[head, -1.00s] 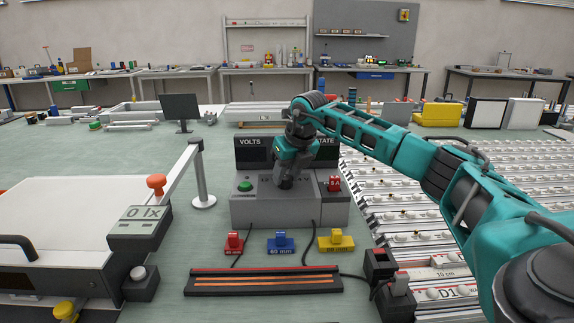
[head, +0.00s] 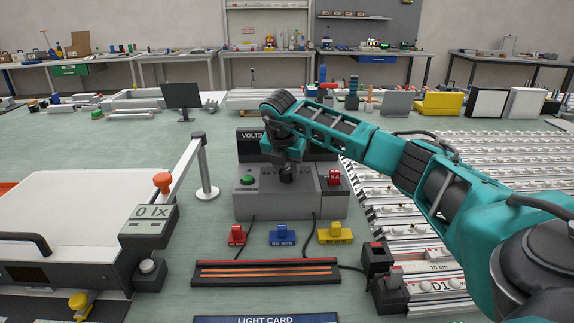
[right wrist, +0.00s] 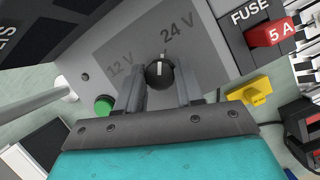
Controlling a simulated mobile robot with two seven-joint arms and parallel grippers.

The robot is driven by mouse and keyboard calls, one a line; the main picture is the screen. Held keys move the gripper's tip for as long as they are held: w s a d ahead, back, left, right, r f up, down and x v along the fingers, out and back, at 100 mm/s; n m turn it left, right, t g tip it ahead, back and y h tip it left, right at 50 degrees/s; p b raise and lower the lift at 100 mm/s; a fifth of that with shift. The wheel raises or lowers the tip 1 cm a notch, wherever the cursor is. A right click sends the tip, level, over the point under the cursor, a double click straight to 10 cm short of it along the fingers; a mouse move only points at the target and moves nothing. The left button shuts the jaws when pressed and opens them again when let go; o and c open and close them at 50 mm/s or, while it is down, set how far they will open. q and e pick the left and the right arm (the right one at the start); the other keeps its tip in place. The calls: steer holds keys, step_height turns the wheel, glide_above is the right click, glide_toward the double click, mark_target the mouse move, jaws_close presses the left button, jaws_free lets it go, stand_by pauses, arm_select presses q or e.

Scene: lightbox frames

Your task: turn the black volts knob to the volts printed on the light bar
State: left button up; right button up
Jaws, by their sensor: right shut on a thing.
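The black volts knob (right wrist: 158,75) is in the right wrist view, on the grey face of the power box (right wrist: 205,70). Printed 12 V (right wrist: 120,67) and 24 V (right wrist: 178,38) flank it. Its white pointer line points up in that view, between the two labels. My right gripper (right wrist: 160,90) is shut on the knob, one finger on each side. White light bars (head: 440,268) lie at the right; I cannot read volts on any. My left gripper is out of view.
A green button (head: 248,180) is left of the knob, a red fuse (head: 334,177) to the right. Red, blue (head: 282,236) and yellow blocks stand in front, then a black strip with orange lines (head: 267,272). A lux meter (head: 150,212) is at left.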

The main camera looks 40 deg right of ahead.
steer(key=shift+r+m, duration=0.1)
steer(key=shift+m, duration=0.5)
steer(key=shift+m+g, duration=0.3)
steer(key=o, duration=1)
steer(key=shift+o, duration=0.2)
steer(key=v, duration=1.2)
steer(key=shift+a+r, duration=0.3)
steer(key=shift+r, duration=0.05)
